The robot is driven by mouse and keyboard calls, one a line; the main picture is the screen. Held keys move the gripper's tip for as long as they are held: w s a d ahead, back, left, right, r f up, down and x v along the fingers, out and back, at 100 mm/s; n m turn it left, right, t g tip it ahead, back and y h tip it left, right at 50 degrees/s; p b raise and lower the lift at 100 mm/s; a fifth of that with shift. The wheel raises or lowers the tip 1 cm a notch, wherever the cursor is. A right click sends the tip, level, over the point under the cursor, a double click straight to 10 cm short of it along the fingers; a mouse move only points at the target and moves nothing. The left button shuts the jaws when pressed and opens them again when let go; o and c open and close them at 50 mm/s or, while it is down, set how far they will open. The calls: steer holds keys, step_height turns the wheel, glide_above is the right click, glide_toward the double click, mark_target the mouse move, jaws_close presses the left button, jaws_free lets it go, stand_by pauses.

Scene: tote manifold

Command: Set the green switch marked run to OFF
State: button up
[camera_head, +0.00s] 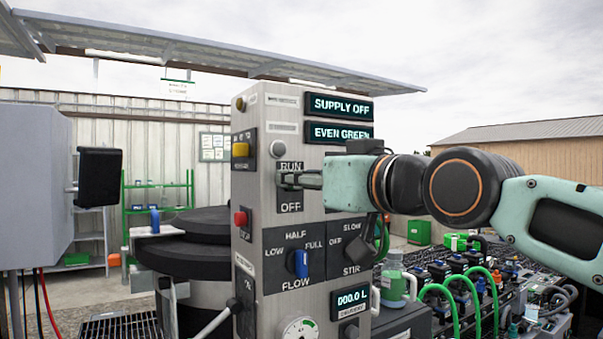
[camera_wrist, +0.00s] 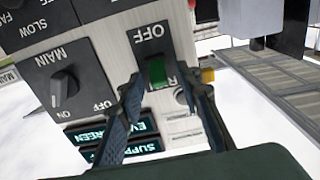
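The green switch (camera_wrist: 157,72) is on the grey control panel (camera_head: 262,205), between the words RUN and OFF. The wrist view is upside down, with OFF above the switch and RUN, mostly covered, below it. My gripper (camera_head: 300,180) is at the switch in the head view and hides it there. In the wrist view, the two fingers of my gripper (camera_wrist: 160,84) stand apart on either side of the switch, with gaps showing. I cannot tell which way the switch is set, or whether a fingertip touches it.
A MAIN knob (camera_wrist: 65,88) is beside the switch. Below are a blue FLOW knob (camera_head: 301,263) and a STIR knob (camera_head: 356,250). A red button (camera_head: 240,218) and yellow button (camera_head: 240,150) are on the panel's side. The top displays (camera_head: 339,107) read SUPPLY OFF and EVEN GREEN.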

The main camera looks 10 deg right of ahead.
steer(key=shift+w+a, duration=0.1)
steer(key=shift+w, duration=0.2)
jaws_close()
